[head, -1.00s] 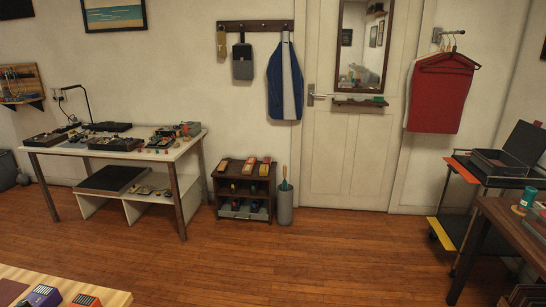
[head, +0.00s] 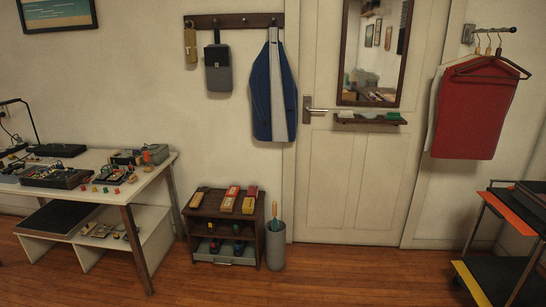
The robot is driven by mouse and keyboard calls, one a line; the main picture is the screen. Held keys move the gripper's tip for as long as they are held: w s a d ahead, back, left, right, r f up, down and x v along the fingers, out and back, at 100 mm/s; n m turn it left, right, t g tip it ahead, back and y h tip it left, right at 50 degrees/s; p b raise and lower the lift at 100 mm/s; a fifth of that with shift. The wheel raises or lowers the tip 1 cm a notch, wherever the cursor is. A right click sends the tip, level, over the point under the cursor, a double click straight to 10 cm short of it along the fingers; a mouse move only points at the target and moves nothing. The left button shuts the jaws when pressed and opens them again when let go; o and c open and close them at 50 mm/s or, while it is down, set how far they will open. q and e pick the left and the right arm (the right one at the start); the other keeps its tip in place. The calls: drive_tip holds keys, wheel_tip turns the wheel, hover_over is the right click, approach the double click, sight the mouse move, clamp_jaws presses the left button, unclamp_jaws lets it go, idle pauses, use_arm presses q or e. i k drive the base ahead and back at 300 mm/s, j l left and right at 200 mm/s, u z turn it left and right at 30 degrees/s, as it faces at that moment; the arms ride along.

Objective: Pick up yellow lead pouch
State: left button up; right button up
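A narrow tan-yellow pouch (head: 190,45) hangs at the left end of the dark wall rack (head: 234,20), and it may be the yellow lead pouch. Beside it on the rack hang a larger grey and black pouch (head: 218,75) and a blue and grey garment (head: 273,95). Several flat red, yellow and orange items lie on top of the small dark shelf unit (head: 202,220) below, including a yellow-ended one (head: 249,204). Neither of my grippers is in view.
A white table (head: 165,162) with parts and trays stands at left. A grey bin (head: 275,246) with an umbrella-like handle stands beside the shelf unit. A cart (head: 490,285) is at right. The wooden floor (head: 350,275) before the door is clear.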

sight(248, 206)
drive_tip(key=i+j+u, duration=0.1)
drive_tip(key=i+u, duration=0.25)
drive_tip(key=i, duration=0.45)
drive_tip(key=i+l+u, duration=0.15)
drive_tip(key=i+u, duration=0.2)
drive_tip(key=i, duration=0.45)
